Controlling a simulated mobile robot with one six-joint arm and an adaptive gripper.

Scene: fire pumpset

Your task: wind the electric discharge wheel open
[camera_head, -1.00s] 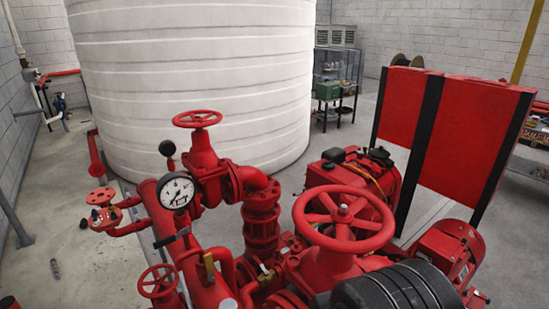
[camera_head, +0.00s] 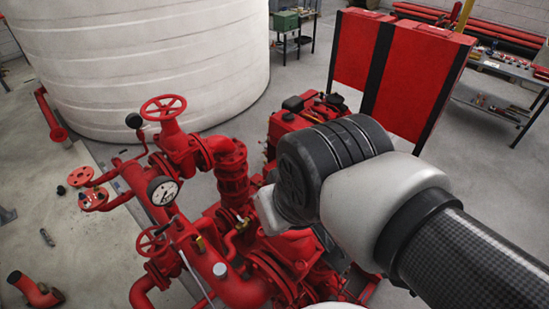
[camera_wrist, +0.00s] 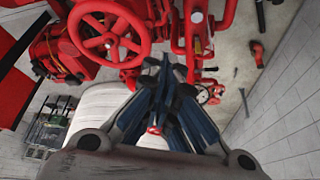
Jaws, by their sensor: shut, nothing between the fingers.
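The large red spoked handwheel (camera_wrist: 108,41) is at the upper left of the wrist view. In the head view my arm covers the place where it would be. A smaller red handwheel (camera_head: 163,107) tops a valve in front of the white tank, and another small one (camera_head: 152,240) sits lower on the pipes. No label shows which is the electric discharge wheel. My gripper (camera_wrist: 166,66) has its dark fingers together and empty, apart from the large wheel and to its lower right in the wrist view. The head view hides its fingers behind my arm.
A pressure gauge (camera_head: 163,190) and red piping crowd the left of the pumpset. The white tank (camera_head: 150,60) stands behind. A red-and-black panel (camera_head: 400,65) and a workbench (camera_head: 510,80) are at right. Open floor lies between panel and bench.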

